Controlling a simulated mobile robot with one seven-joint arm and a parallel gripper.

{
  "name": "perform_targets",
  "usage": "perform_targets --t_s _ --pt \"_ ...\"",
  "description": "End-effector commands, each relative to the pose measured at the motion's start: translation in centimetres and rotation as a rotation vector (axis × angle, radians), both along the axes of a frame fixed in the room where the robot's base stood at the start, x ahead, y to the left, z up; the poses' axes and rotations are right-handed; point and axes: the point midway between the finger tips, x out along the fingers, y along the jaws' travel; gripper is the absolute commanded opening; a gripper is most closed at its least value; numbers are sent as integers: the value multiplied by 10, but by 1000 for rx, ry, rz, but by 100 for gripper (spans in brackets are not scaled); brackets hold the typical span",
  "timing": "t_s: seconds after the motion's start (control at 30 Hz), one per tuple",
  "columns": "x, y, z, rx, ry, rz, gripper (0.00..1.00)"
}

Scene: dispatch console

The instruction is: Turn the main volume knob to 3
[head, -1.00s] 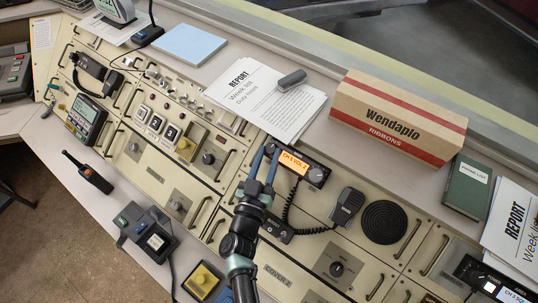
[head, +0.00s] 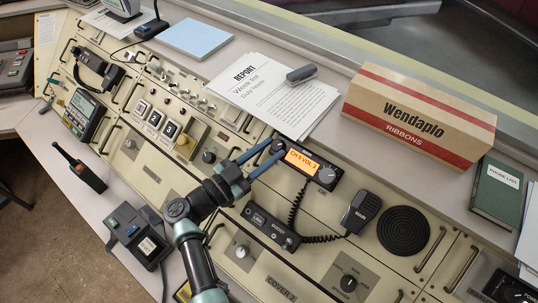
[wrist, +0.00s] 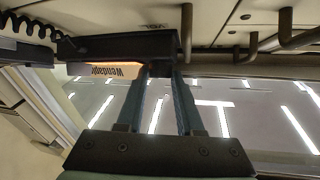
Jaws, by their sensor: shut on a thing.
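The radio unit (head: 308,164) is a dark box on the sloped console. Its orange display (head: 301,161) shows channel 5 and a volume; the volume digit is too small to read surely. One round knob (head: 326,175) shows at its right end. My gripper (head: 277,147) is at the radio's left end, its blue fingers shut on the left knob, which they mostly hide.
A hand microphone (head: 360,208) with a coiled cord sits right of the radio, near a round black speaker (head: 404,231). A small dark control box (head: 270,228) lies below. Report papers (head: 275,92) and a Wendaplo box (head: 418,112) lie on the ledge above.

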Motion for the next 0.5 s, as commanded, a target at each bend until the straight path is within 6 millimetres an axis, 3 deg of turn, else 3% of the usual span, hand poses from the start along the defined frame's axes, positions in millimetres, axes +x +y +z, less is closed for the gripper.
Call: perform_targets --t_s 0.47,0.5 --pt "0 0 1 7 -7 -13 0" --pt "0 0 1 7 -7 -13 38"
